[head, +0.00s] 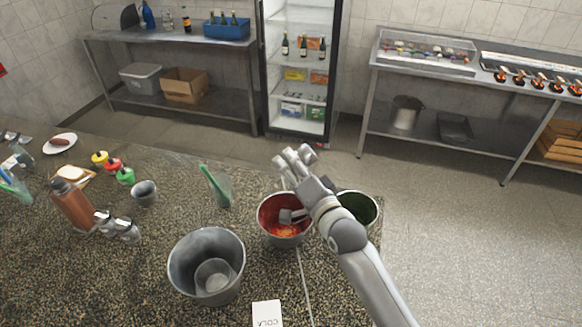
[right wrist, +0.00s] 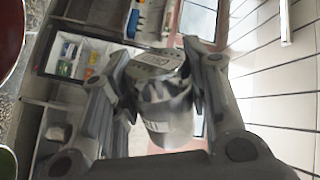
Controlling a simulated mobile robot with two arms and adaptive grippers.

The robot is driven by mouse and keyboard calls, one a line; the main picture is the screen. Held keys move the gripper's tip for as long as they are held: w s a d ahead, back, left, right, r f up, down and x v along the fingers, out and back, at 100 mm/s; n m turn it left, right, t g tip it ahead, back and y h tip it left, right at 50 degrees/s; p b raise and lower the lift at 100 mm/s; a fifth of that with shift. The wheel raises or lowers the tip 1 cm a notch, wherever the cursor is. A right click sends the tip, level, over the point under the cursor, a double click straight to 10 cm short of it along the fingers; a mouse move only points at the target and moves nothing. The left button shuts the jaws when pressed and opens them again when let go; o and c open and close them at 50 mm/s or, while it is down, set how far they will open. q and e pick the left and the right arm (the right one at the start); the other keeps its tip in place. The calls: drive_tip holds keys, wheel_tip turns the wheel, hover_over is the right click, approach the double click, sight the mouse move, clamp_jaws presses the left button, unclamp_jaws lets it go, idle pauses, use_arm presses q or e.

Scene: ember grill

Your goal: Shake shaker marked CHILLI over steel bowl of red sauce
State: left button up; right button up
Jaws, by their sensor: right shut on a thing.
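My right gripper (head: 295,160) is above the far rim of the steel bowl of red sauce (head: 270,203). In the right wrist view it is shut on a steel shaker (right wrist: 167,115) with a pierced lid. The shaker's label is only partly legible, so I cannot read the full word. In the head view I cannot make out the held shaker clearly. A grey piece lies across the red sauce; I cannot tell what it is. A red rim shows at the left edge of the right wrist view. My left gripper is not in view.
A bowl of green contents (head: 366,203) stands right of the red sauce, partly behind my arm. A large steel pot (head: 178,262) stands front left. Several small steel containers (head: 120,228), a copper bottle (head: 72,205) and a green-topped cup (head: 222,190) stand farther left.

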drive_tip(key=m, duration=0.5)
drive_tip(key=shift+r, duration=0.3)
